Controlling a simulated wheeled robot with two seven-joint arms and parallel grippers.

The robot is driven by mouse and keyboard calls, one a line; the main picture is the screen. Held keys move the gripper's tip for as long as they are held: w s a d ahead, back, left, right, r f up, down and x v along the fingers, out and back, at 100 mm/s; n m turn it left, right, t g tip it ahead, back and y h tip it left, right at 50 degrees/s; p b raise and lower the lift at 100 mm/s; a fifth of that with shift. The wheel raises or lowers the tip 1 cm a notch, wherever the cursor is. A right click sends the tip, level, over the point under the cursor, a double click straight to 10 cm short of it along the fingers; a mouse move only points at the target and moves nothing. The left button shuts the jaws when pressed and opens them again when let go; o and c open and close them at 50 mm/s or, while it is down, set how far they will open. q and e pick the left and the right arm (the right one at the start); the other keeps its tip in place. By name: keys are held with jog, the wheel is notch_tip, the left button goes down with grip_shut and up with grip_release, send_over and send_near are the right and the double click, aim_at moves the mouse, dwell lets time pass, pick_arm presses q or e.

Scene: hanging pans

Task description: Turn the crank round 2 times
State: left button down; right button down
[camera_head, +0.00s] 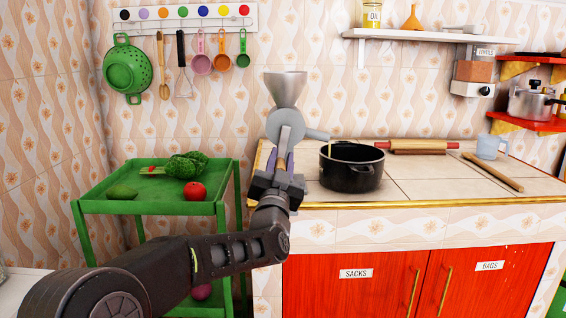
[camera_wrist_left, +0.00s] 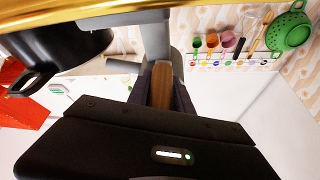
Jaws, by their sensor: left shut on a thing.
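A grey hand mill with a funnel-shaped hopper (camera_head: 286,90) stands at the left end of the tiled counter. Its round body (camera_head: 285,125) has a spout pointing right toward the black pot. My left gripper (camera_head: 283,168) is in front of the mill, shut on the crank's handle. In the left wrist view the brown wooden handle (camera_wrist_left: 161,84) sits between the fingers of my left gripper (camera_wrist_left: 160,95), with the grey crank arm (camera_wrist_left: 155,38) beyond it. In the head view my gripper hides part of the crank. My right gripper is not in view.
A black pot (camera_head: 350,170) stands just right of the mill. A green cart (camera_head: 150,207) with vegetables stands left. Utensils hang on the wall above it.

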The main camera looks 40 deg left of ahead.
pick_arm(q)
jog(key=m+h, duration=0.1)
jog(key=m, duration=0.2)
jog(key=m+h, duration=0.1)
jog(key=shift+s+a+f+m+t+h+b, duration=0.1)
jog(key=shift+s+a+m+t+h+b, duration=0.05)
jog(key=shift+s+m+t+h+b, duration=0.2)
jog(key=shift+s+a+r+m+h+b, duration=0.15)
jog(key=shift+a+m+h, duration=0.15)
jog(key=shift+m, duration=0.5)
jog(key=shift+s+a+r+m+h+b, duration=0.15)
jog(key=shift+a+m+h, duration=0.1)
jog(key=shift+m, duration=0.5)
jog(key=c, duration=1.4)
grip_release()
jog(key=shift+w, duration=0.1)
jog(key=shift+o, duration=1.2)
jog(key=shift+r, duration=0.15)
jog(key=shift+a, duration=0.15)
jog(key=shift+s+a+r, duration=0.1)
jog(key=shift+s, duration=0.1)
jog(key=v, duration=0.7)
jog(key=shift+s+d, duration=0.2)
jog(key=shift+s, duration=0.15)
